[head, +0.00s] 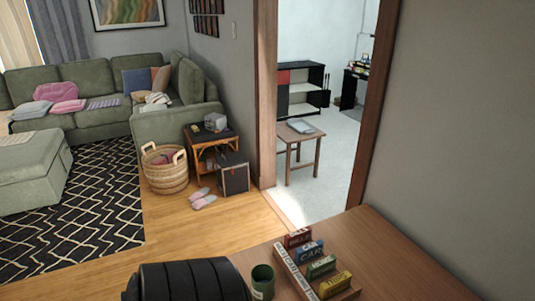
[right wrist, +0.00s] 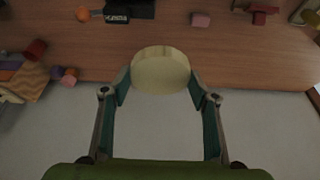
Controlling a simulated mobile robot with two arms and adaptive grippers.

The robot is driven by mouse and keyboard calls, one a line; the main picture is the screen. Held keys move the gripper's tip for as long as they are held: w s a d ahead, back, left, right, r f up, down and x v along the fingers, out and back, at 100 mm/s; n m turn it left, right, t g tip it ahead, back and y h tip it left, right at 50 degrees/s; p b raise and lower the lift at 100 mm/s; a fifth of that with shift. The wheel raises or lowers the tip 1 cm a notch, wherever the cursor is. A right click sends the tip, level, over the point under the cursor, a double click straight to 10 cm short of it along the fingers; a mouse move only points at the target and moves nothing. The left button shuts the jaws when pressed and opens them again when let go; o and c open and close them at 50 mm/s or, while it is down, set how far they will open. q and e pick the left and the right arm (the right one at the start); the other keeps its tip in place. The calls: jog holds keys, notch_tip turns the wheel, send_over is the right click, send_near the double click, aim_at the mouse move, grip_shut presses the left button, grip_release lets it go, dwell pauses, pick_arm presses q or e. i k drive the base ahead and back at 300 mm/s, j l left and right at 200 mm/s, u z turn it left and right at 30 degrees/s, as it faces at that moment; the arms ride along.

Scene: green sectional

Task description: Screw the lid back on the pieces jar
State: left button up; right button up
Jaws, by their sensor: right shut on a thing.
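In the right wrist view my right gripper (right wrist: 160,84) is shut on a pale cream, round lid-like thing (right wrist: 160,65). One finger is on each side of it. It is held in front of the wooden table (right wrist: 230,70), near the table's edge in the picture. In the head view a green cylindrical container (head: 262,282) stands on a wooden table (head: 395,262) at the bottom; I cannot tell whether it is the pieces jar. No jar shows clearly below the lid. My left gripper is not in view.
A wooden rack (head: 296,273) with several coloured cards or boxes stands beside the green container.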

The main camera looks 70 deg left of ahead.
aim_at(260, 292)
jog(key=j+u, duration=0.1)
jog(key=u, duration=0.4)
jog(key=j+u, duration=0.15)
jog(key=u, duration=0.3)
jog(key=j+u, duration=0.1)
jog(key=u, duration=0.4)
jog(key=i+u, duration=0.15)
jog(key=u, duration=0.35)
